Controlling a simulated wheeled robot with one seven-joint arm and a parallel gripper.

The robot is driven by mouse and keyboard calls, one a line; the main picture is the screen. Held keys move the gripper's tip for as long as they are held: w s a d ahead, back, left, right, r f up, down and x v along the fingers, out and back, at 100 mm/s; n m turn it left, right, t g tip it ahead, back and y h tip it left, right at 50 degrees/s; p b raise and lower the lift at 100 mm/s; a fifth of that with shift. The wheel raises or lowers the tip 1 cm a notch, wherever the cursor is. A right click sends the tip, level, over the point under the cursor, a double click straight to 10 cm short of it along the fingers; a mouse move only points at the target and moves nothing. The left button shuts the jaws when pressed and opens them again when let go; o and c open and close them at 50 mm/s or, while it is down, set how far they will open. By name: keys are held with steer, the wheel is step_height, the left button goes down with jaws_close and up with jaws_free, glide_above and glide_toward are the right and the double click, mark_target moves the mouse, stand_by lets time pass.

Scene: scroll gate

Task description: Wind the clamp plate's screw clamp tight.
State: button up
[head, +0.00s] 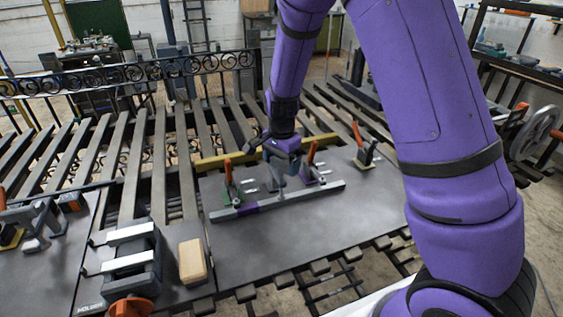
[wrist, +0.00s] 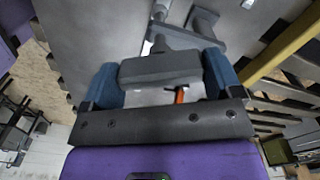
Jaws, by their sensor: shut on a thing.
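The clamp plate (head: 300,222) is a dark grey sheet lying on the slatted bench. The screw clamp (head: 278,181) stands on it beside a light grey bar (head: 315,193) with a purple section. My gripper (head: 281,158) is above the screw clamp, pointing down. In the wrist view, my gripper (wrist: 163,78) has its blue fingers shut on both sides of a dark grey block-like handle (wrist: 160,67). A grey stem runs from it toward the clamp's bracket (wrist: 205,27). The screw's lower end is hidden in the head view, so I cannot tell whether it presses on anything.
Orange-handled toggle clamps stand left (head: 229,185), right (head: 310,160) and far right (head: 361,146) of my gripper. A yellow bar (head: 212,162) runs behind. A grey vise-like fixture (head: 128,255) and a wooden block (head: 192,261) are at front left. The plate's front is clear.

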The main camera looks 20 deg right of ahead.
mark_target(281, 160)
steer(key=shift+w+r+m, duration=0.1)
steer(key=shift+m, duration=0.5)
steer(key=o, duration=0.7)
steer(key=shift+o, duration=0.2)
step_height(281, 160, up, 11)
